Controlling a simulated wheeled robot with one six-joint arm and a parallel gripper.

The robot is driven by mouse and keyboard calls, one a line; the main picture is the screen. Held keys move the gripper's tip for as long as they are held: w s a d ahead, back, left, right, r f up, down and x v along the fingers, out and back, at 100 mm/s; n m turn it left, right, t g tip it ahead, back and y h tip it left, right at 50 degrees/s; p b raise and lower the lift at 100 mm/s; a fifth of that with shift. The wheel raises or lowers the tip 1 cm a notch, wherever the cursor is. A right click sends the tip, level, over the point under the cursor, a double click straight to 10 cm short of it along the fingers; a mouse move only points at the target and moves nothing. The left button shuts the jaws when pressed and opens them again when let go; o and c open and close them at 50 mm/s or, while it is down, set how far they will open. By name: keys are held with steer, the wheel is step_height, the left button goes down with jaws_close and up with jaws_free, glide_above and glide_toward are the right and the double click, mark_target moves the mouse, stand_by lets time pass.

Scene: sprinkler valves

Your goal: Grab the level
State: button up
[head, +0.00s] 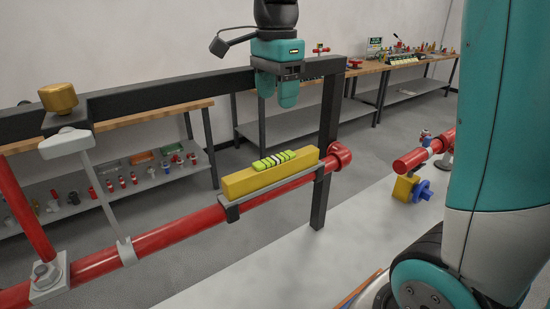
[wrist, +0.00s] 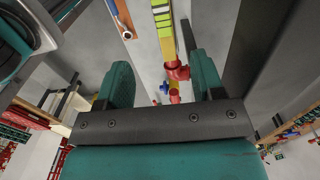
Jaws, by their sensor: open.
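The level (head: 240,184) is a long yellow bar with lime-green and dark striped segments on top. It lies along a grey bracket on the red pipe (head: 180,232). In the wrist view the level (wrist: 162,22) shows at the top centre, beyond the fingertips. My gripper (head: 277,98) is open and empty, pointing down above the level, with a clear gap between them. In the wrist view my gripper (wrist: 160,62) shows both teal fingers spread apart. The level's lower side is hidden.
A black horizontal beam (head: 200,82) runs just behind my gripper, with a black post (head: 326,150) at its right. A grey lever arm (head: 98,190) stands at left on the pipe. Workbenches (head: 375,66) stand along the wall behind.

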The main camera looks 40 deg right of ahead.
steer(key=p, duration=0.2)
glide_toward(274, 162)
steer(key=f, duration=0.5)
steer(key=shift+s+d+f, duration=0.1)
steer(key=shift+s+d, duration=0.1)
steer(key=shift+w+a+f+p, duration=0.1)
steer(key=shift+f+p, duration=0.55)
steer(key=shift+f, duration=0.7)
steer(key=shift+a+f+p, duration=0.1)
steer(key=shift+f+p, duration=0.5)
steer(key=shift+f, duration=0.75)
jaws_close()
steer(key=shift+r, duration=0.1)
